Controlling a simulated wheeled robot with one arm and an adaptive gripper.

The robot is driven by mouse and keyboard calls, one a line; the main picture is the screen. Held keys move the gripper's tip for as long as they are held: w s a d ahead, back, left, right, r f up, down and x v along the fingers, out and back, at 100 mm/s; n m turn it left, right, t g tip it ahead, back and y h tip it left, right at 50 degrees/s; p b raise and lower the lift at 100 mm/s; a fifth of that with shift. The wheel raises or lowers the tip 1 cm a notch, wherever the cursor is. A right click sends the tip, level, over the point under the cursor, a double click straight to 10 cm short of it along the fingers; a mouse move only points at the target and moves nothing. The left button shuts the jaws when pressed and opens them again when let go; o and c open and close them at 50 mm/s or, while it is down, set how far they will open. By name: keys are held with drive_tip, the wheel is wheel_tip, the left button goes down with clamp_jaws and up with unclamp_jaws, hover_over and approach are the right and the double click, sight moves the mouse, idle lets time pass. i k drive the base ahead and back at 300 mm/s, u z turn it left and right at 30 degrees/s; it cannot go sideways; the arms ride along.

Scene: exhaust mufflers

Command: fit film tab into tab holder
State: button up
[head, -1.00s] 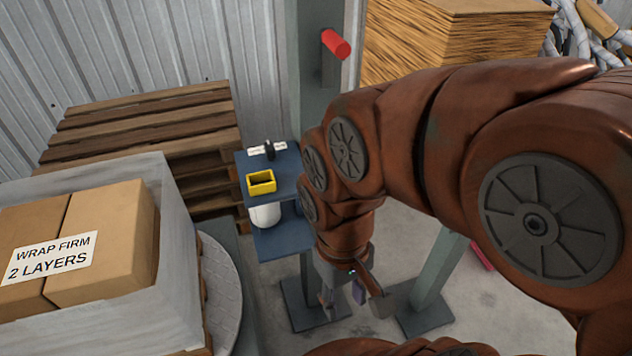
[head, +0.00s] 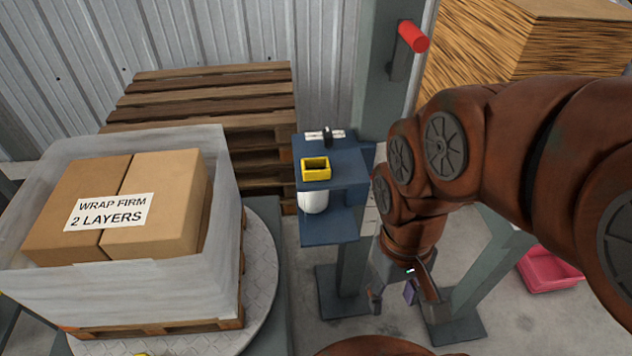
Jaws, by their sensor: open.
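A yellow open-topped box (head: 316,174) sits on the upper blue shelf of a post-mounted stand. Behind it on the same shelf lies a small white bar with a black clip-like piece (head: 325,136). I cannot tell for sure which of these is the film tab or the tab holder. My gripper (head: 402,297) hangs low, to the right of and below the shelves in the picture, with its fingers apart.
A lower blue shelf (head: 330,232) carries a white roll (head: 313,201). A film-wrapped pallet load of cartons (head: 155,200) stands on a round turntable (head: 262,290) at left. Wooden pallets (head: 210,95) are stacked behind. A red handle (head: 412,36) juts from the post; a pink bin (head: 548,270) is at right.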

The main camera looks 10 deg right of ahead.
sight(349, 164)
drive_tip(key=u, duration=2)
drive_tip(key=k, duration=1.15)
drive_tip(key=u, duration=1.15)
drive_tip(key=i, duration=1.9)
drive_tip(key=z, duration=0.95)
